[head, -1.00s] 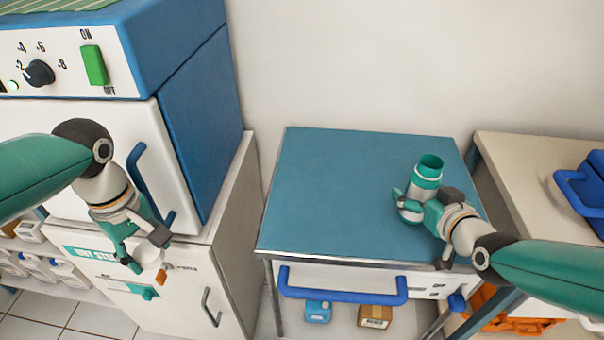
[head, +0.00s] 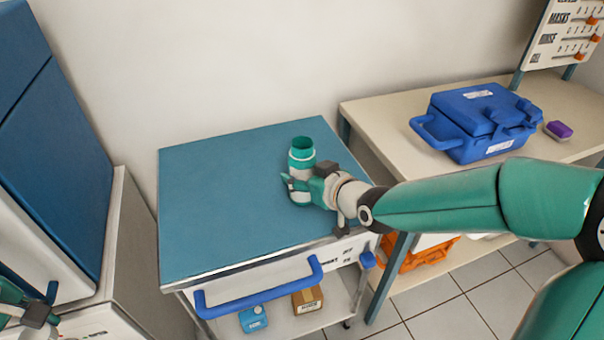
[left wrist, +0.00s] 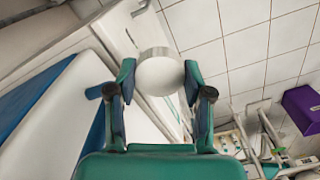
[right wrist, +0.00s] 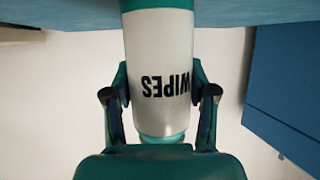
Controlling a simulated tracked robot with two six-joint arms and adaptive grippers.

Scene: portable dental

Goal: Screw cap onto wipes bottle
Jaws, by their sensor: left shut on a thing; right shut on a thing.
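The wipes bottle (head: 301,158) is white with a green neck and stands upright on the blue-topped cart (head: 220,200), its open green top facing up. My right gripper (head: 300,188) is shut on the bottle's lower body from the right. In the right wrist view the bottle (right wrist: 160,60) shows its "WIPES" label between the fingers. My left gripper (left wrist: 158,80) is shut on a round white cap (left wrist: 160,74), held away from the cart.
A blue case (head: 478,120) and a purple block (head: 558,130) stand on the beige table at right. A blue drawer handle (head: 260,290) juts from the cart's front. A white cabinet (head: 135,260) stands at left. The cart top left of the bottle is clear.

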